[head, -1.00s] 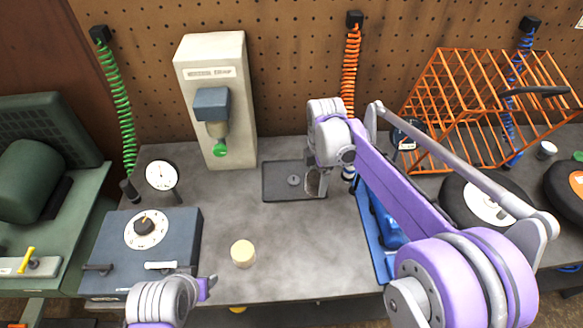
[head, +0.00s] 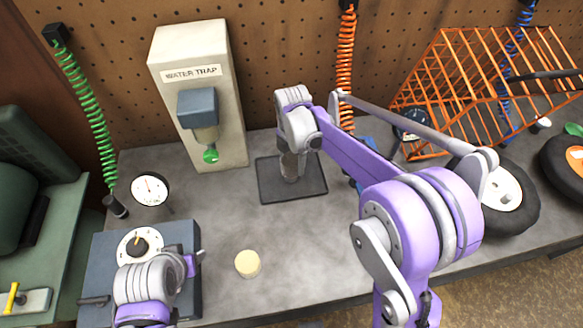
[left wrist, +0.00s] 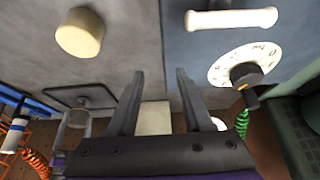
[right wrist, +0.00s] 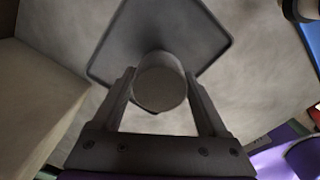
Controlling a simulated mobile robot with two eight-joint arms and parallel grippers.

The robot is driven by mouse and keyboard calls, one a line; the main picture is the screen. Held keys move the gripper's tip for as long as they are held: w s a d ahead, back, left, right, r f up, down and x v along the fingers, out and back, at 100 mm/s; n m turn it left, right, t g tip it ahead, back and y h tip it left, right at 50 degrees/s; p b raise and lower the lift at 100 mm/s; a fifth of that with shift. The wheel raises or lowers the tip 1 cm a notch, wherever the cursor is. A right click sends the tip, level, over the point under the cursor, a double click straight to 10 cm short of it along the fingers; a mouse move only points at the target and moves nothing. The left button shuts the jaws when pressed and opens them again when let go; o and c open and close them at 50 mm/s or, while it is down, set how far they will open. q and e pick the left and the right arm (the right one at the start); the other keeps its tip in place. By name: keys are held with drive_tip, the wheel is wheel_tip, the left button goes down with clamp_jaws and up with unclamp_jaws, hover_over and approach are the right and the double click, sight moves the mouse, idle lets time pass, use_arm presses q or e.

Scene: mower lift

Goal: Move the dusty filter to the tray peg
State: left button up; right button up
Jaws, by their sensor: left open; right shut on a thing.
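The dusty filter (right wrist: 160,82), a grey-brown cylinder, is between the fingers of my right gripper (right wrist: 160,88), which is shut on it. In the head view my right gripper (head: 290,170) points down over the middle of the dark tray (head: 312,188). The tray also shows in the right wrist view (right wrist: 178,18), behind the filter. My left gripper (left wrist: 160,75) is open and empty, beside the dial box in the head view (head: 190,264).
A clean cream cylinder (head: 247,264) stands near the bench's front edge. The blue-grey dial box (head: 175,278) is at left, with a gauge (head: 150,188) behind it. The water trap (head: 197,95) stands behind and left of the tray. An orange rack (head: 470,85) is at right.

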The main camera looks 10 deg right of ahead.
sight(292, 169)
drive_tip(key=shift+w+f, duration=0.1)
drive_tip(key=shift+f, duration=1.75)
drive_tip(key=shift+f, duration=0.1)
drive_tip(key=shift+f, duration=0.15)
drive_tip(key=o, duration=1.4)
